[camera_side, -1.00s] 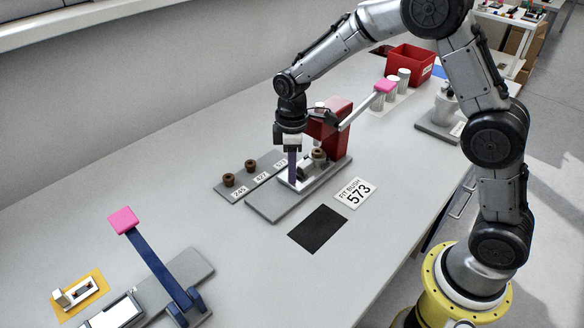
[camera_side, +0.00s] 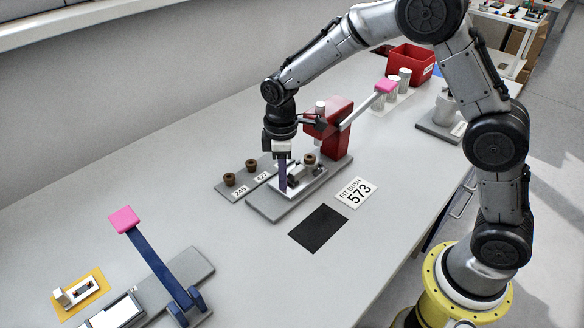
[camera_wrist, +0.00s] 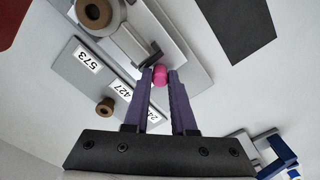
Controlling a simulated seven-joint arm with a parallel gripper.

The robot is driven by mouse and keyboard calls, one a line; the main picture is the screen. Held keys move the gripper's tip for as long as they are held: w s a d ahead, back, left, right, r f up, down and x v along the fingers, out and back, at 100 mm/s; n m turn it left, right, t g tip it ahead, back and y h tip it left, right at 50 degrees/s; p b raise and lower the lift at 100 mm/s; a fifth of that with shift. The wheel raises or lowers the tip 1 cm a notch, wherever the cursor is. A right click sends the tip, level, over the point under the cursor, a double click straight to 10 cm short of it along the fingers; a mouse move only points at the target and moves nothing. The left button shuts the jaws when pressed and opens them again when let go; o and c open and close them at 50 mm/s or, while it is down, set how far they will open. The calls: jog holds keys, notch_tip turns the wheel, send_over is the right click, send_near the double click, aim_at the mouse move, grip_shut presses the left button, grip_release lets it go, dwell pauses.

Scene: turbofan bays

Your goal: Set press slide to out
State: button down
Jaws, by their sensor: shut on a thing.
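The press (camera_side: 338,122) is a red frame on a grey base, with a long arm that ends in a pink pad (camera_side: 386,86). The press slide (camera_side: 313,172) is a pale metal plate low on that base and carries a brown bush (camera_side: 310,159). My gripper (camera_side: 283,188) points down at the slide's front end, on the side away from the red frame. In the wrist view its purple fingers (camera_wrist: 159,80) are shut on the slide's pink knob (camera_wrist: 159,76). The bush (camera_wrist: 95,12) sits on the slide at the top left there. The knob is hidden in the side view.
A grey rack (camera_side: 233,192) with brown bushes and number labels lies beside the press. A "FIT BUSH 573" card (camera_side: 356,192) and a black mat (camera_side: 318,228) lie in front. A blue lever (camera_side: 160,262) stands at the lower left. A red bin (camera_side: 409,64) is behind.

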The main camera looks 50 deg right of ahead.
jog(key=a, duration=0.8)
jog(key=shift+a, duration=0.4)
jog(key=c, duration=0.7)
grip_release()
jog(key=shift+c, duration=0.2)
notch_tip(320, 180, up, 14)
